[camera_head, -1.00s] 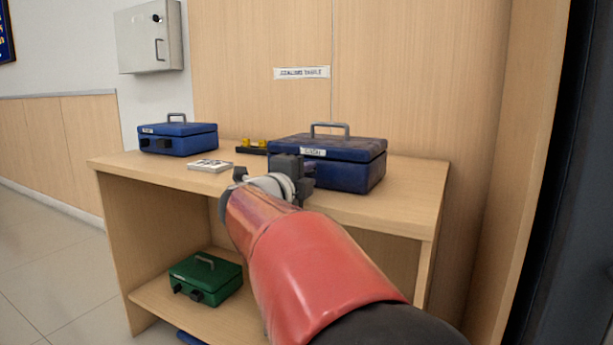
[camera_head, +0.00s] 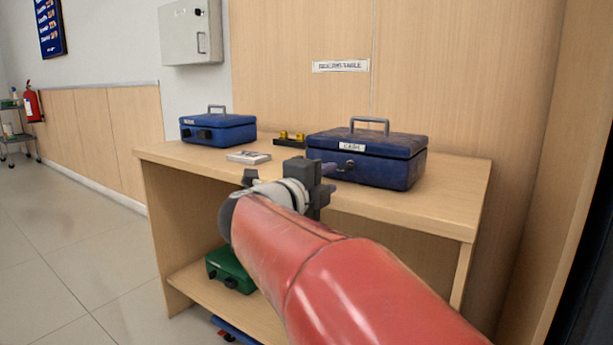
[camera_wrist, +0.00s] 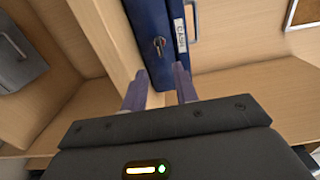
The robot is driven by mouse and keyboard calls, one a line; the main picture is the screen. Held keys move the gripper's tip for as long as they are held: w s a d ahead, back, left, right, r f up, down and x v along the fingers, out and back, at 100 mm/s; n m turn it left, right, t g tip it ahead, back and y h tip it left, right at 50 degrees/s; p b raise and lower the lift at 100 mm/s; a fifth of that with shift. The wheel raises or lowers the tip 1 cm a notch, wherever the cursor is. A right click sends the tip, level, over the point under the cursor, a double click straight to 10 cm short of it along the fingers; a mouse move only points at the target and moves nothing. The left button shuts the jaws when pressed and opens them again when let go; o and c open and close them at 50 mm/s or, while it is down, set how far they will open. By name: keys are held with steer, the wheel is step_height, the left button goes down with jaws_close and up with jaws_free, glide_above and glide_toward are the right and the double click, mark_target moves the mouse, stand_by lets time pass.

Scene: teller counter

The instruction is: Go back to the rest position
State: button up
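My gripper (camera_wrist: 160,92) shows in the wrist view with its two fingers apart and nothing between them. In the head view my red arm reaches in from the lower right, and the gripper (camera_head: 325,168) is just in front of the large blue cash box. That box (camera_head: 395,172) is closed, with its handle up and a label on its front, and stands on the counter's right part. In the wrist view the blue box (camera_wrist: 158,45), with a lock on its front, lies beyond the fingertips. Whether the fingers touch it I cannot tell.
The wooden counter (camera_head: 440,207) carries a smaller blue box (camera_head: 218,130), a stack of paper (camera_head: 249,157) and a black tray with yellow items (camera_head: 291,139). A green box (camera_head: 229,270) is on the lower shelf, partly hidden by my arm.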

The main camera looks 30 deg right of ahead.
stand_by(0.4)
steer(key=w+a+r+n+t+y+p, duration=0.3)
steer(key=w+a+r+n+t+y, duration=0.1)
steer(key=a+n+t, duration=0.4)
steer(key=s+a+f+n+t+y+p, duration=0.1)
steer(key=a+f+n+y+p, duration=0.1)
steer(key=a+n+y, duration=0.45)
steer(key=s+a+f+n+y+p, duration=0.1)
steer(key=a+f+n+y, duration=0.1)
steer(key=a+n+y, duration=0.4)
steer(key=s+a+f+n+g+p, duration=0.1)
steer(key=s+f+n+g+p, duration=0.3)
steer(key=s+f+n+g, duration=0.6)
steer(key=s+f+n, duration=0.1)
steer(key=s+f, duration=0.4)
steer(key=s, duration=0.3)
steer(key=shift+s+a, duration=0.3)
steer(key=shift+s, duration=0.05)
